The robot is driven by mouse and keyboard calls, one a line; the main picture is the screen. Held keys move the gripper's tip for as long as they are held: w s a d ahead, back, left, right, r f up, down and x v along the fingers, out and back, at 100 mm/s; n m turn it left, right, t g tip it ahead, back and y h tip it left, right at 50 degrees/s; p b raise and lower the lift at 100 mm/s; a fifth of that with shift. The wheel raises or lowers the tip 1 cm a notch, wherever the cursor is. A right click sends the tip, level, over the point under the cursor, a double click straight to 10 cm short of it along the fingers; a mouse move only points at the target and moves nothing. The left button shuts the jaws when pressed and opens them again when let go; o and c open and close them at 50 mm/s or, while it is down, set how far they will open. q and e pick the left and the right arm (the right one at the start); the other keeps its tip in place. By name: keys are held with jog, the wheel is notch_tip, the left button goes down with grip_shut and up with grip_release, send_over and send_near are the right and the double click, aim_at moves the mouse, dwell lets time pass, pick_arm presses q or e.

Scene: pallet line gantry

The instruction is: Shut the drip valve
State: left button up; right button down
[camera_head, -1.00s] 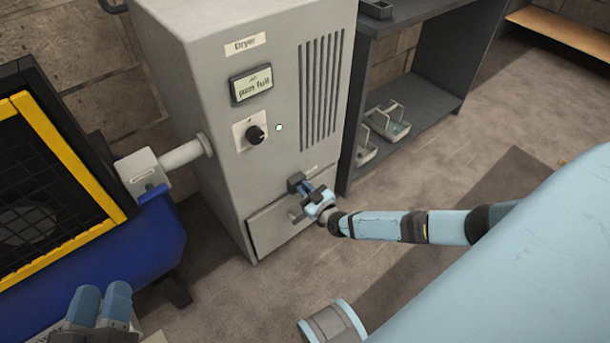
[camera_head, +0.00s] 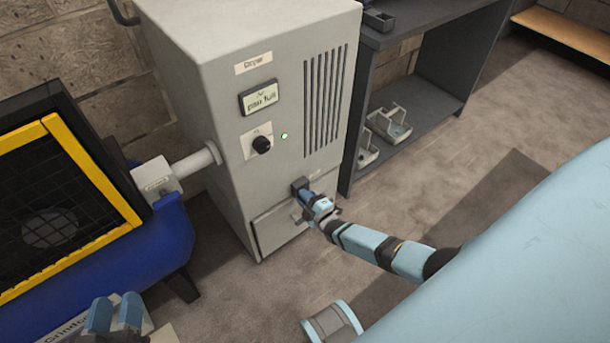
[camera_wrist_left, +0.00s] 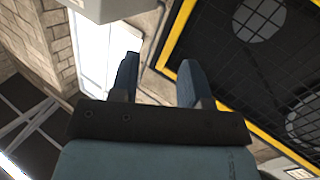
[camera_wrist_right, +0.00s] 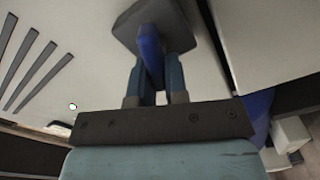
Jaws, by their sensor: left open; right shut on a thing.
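The drip valve is a dark block with a blue lever (camera_head: 305,195), low on the front of the grey dryer (camera_head: 215,110), above its drawer panel. My right gripper (camera_head: 312,203) is at the valve. In the right wrist view, its fingers (camera_wrist_right: 156,80) are shut on the blue lever (camera_wrist_right: 150,45), which projects from the dark base (camera_wrist_right: 165,22). The fingers hide part of the lever, and I cannot tell its exact angle. My left gripper (camera_head: 115,312) is open and empty at the lower left; its fingers also show in the left wrist view (camera_wrist_left: 160,78).
The dryer has a "pan full" display (camera_head: 258,97), a black knob (camera_head: 261,145) and a lit green lamp (camera_head: 284,136). A blue machine with a yellow-framed grille (camera_head: 50,215) stands left, joined by a pipe (camera_head: 195,160). A dark shelf (camera_head: 420,100) holding metal pans (camera_head: 388,125) stands right.

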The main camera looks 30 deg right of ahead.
jog(key=n, duration=0.3)
jog(key=shift+a+f, duration=0.1)
jog(key=shift+f, duration=0.2)
pick_arm(q)
jog(key=shift+d+r, duration=0.15)
jog(key=shift+r, duration=0.15)
pick_arm(e)
jog(key=shift+f+n, duration=0.1)
jog(key=shift+n, duration=0.7)
pick_arm(q)
jog(key=shift+r+h, duration=0.15)
jog(key=shift+h, duration=0.15)
pick_arm(e)
jog(key=c, duration=1.1)
grip_release()
jog(key=shift+w, duration=0.1)
jog(key=shift+c, duration=0.2)
